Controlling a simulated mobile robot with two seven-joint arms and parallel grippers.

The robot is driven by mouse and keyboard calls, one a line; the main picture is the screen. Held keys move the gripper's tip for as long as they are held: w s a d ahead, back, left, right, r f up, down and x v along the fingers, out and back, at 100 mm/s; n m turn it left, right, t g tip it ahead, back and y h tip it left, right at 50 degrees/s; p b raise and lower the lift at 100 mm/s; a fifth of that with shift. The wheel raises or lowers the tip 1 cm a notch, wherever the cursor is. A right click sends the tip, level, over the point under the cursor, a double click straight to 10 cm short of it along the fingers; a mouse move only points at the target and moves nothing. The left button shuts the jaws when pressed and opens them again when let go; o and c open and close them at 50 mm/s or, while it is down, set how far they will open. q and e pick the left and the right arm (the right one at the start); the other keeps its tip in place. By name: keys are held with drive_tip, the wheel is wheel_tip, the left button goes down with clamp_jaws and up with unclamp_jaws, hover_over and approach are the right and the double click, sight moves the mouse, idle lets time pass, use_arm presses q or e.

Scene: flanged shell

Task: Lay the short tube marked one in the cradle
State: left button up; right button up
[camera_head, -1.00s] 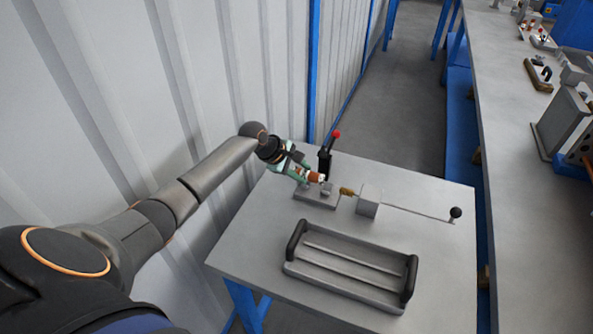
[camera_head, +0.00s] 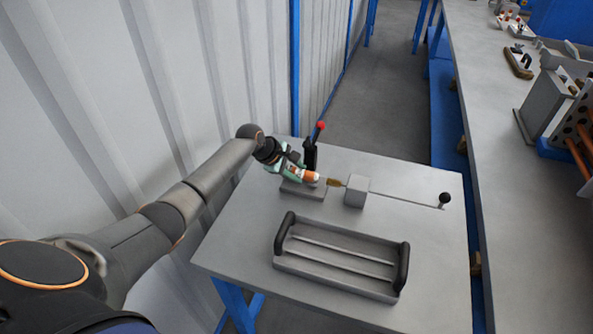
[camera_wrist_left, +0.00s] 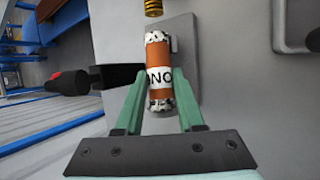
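My left gripper (camera_head: 306,175) is shut on a short orange tube (camera_head: 312,177). In the left wrist view the tube (camera_wrist_left: 159,60) lies between the two green fingers (camera_wrist_left: 159,100), with speckled white ends and a white band on which letters like "NO" show. The tube is over the small grey cradle fixture (camera_head: 305,194), whose base plate (camera_wrist_left: 184,50) shows beneath it in the wrist view. I cannot tell whether the tube touches the cradle, as the tube and fingers hide its seat. My right gripper is not in view.
A black clamp with a red knob (camera_head: 321,126) stands close behind the fixture. A brass-coloured tip (camera_head: 335,183) faces the tube, on a rod through a grey block (camera_head: 356,192) ending in a black ball (camera_head: 445,198). A grey tray (camera_head: 340,262) with black handles lies in front.

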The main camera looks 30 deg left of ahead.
use_arm(q)
drive_tip(key=o, duration=0.5)
drive_tip(key=shift+w+r, duration=0.1)
drive_tip(key=shift+a, duration=0.1)
drive_tip(key=p+v, duration=0.2)
drive_tip(key=v, duration=1)
drive_tip(key=shift+a+r, duration=0.1)
drive_tip(key=shift+r, duration=0.05)
